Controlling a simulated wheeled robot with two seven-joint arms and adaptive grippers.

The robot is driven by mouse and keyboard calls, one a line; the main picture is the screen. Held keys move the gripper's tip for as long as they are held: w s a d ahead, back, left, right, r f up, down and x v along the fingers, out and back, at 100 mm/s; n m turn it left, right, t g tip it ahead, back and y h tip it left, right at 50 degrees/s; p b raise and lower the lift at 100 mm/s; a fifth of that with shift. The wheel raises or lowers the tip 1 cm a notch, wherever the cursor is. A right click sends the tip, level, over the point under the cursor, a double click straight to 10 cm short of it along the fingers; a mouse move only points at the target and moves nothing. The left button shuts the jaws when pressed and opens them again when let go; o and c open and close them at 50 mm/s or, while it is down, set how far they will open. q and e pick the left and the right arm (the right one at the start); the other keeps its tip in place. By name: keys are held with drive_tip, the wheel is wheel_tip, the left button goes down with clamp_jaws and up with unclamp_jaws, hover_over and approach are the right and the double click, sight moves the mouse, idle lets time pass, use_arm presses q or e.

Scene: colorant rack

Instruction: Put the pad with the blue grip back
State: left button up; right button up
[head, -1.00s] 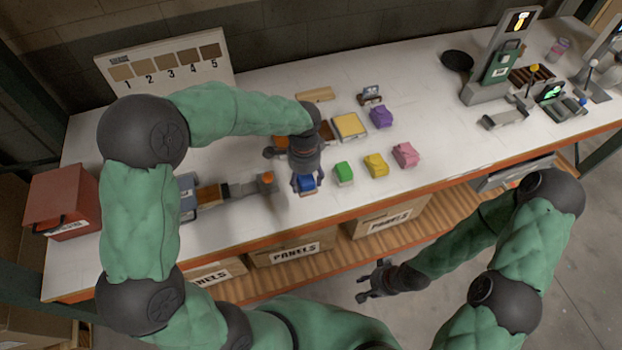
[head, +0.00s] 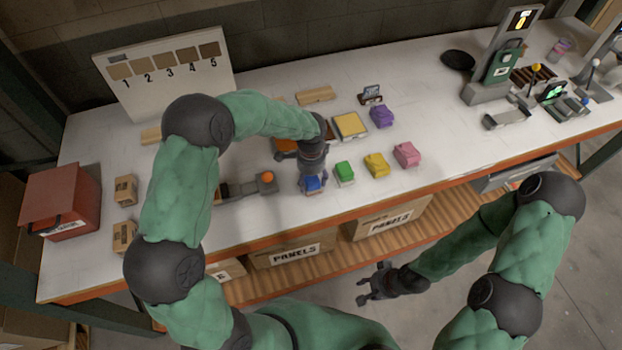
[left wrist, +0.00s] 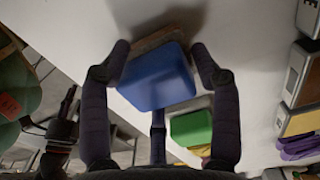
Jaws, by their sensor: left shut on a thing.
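The pad with the blue grip (head: 313,184) is near the front of the white table in the head view, left of the green-grip pad (head: 345,173). My left gripper (head: 312,179) points down and is shut on it. In the left wrist view the blue grip (left wrist: 158,80) sits between the fingers, with a brownish base edge showing behind it. A shadow lies on the tabletop beside it; I cannot tell whether the base touches the table. The green grip (left wrist: 191,128) also shows close by. My right gripper (head: 372,286) is empty, its fingers apart, in front of the table.
Yellow (head: 376,165), pink (head: 406,154) and purple (head: 381,116) pads stand right of the blue one. A yellow-topped tray (head: 349,126) lies behind. A grey device with an orange knob (head: 267,180) is close on the left. A numbered board (head: 165,70) stands at the back.

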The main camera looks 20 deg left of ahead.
use_arm(q)
drive_tip(key=shift+f, duration=0.2)
drive_tip(key=o, duration=1.1)
drive_tip(key=shift+r, duration=0.1)
drive_tip(key=shift+r, duration=0.45)
wheel_tip(320, 180, up, 11)
drive_tip(key=p, duration=0.1)
drive_tip(key=shift+r+p, duration=0.2)
drive_tip(key=shift+p, duration=0.2)
